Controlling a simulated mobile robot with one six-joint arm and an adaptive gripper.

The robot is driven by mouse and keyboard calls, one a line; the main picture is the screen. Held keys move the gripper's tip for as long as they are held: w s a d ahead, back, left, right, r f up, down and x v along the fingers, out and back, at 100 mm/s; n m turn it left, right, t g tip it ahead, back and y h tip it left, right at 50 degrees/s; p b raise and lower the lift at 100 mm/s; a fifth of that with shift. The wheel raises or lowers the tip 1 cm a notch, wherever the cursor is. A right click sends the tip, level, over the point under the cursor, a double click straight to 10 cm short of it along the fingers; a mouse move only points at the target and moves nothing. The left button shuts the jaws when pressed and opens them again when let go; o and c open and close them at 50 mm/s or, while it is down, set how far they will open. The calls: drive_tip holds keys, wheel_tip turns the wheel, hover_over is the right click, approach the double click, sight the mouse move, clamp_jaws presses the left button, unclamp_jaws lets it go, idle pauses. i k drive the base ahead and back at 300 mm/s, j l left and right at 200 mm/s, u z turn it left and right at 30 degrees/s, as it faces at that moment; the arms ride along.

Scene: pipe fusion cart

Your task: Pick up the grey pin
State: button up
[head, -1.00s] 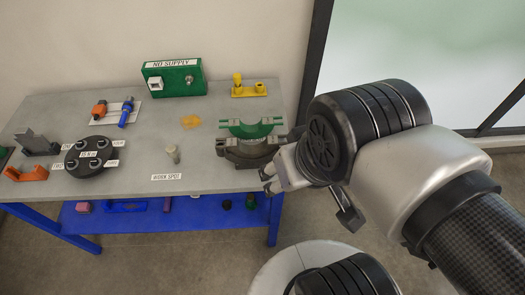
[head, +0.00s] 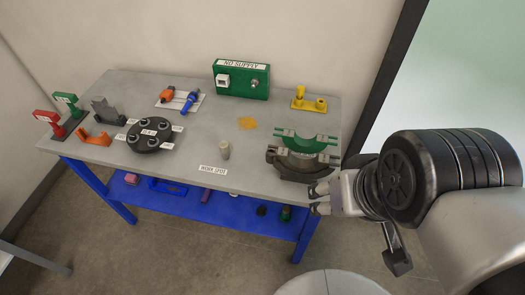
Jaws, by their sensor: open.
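A small grey-beige pin (head: 224,151) stands upright on the grey table, just behind the WORK SPOT label (head: 213,169). Nothing touches it. My gripper (head: 316,198) is at the table's front right edge, near the grey clamp below the green half-ring. It is open, with nothing seen between its fingers, and points left. It is well to the right of the pin and apart from it.
The dark clamp (head: 290,162) with a green half-ring (head: 305,141) stands between pin and gripper. A black disc (head: 150,136) with pegs is left of the pin. A green NO SUPPLY box (head: 241,80) and yellow fixture (head: 309,101) stand behind. An orange patch (head: 247,123) marks the tabletop.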

sight(224, 149)
drive_tip(key=i+j+z, duration=0.1)
drive_tip(key=j+z, duration=0.25)
drive_tip(key=j, duration=0.25)
drive_tip(key=j+z, duration=0.35)
drive_tip(key=j, duration=0.3)
drive_tip(key=j+z, duration=0.35)
drive_tip(key=j, duration=0.3)
